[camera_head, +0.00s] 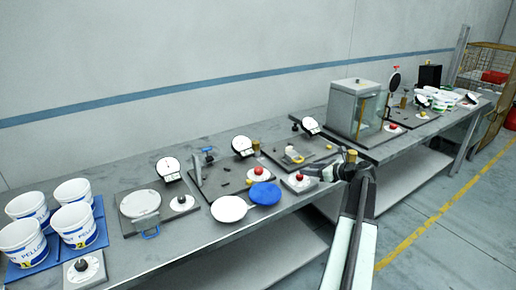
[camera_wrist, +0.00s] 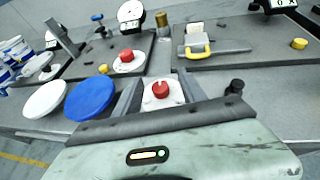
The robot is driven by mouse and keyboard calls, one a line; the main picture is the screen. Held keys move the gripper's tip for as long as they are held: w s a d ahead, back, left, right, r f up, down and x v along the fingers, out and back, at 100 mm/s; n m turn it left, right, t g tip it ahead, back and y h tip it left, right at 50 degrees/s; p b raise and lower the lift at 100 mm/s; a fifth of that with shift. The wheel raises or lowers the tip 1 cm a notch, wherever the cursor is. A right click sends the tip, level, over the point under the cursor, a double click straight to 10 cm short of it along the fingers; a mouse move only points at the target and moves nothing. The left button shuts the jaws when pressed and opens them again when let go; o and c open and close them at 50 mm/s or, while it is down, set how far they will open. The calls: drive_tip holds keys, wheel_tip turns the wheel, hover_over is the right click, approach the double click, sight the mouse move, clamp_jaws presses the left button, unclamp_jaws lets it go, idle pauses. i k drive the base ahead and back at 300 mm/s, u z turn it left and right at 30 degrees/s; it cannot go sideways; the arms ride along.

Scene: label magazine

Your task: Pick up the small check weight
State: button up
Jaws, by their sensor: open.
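No label marks the small check weight. One candidate is a short brass cylinder (camera_wrist: 299,43) on the right dark plate in the wrist view; a brass piece (camera_head: 351,155) shows beside my arm in the head view. A taller brass cylinder (camera_wrist: 161,20) stands at the back between two plates, also in the head view (camera_head: 255,143). My gripper (camera_head: 312,172) is open over the bench's front part. In the wrist view its fingers (camera_wrist: 158,97) stand either side of a white box with a red button (camera_wrist: 160,92); contact cannot be told.
A blue disc (camera_wrist: 90,98) and a white disc (camera_wrist: 45,98) lie left of my gripper. A yellow-handled clamp (camera_wrist: 197,48) is on the plate ahead, and a small black knob (camera_wrist: 235,87) is at right. A glass-sided case (camera_head: 357,108) stands farther right on the bench.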

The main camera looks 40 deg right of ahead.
sight(256, 144)
drive_tip(key=i, duration=0.95)
drive_tip(key=u, duration=0.05)
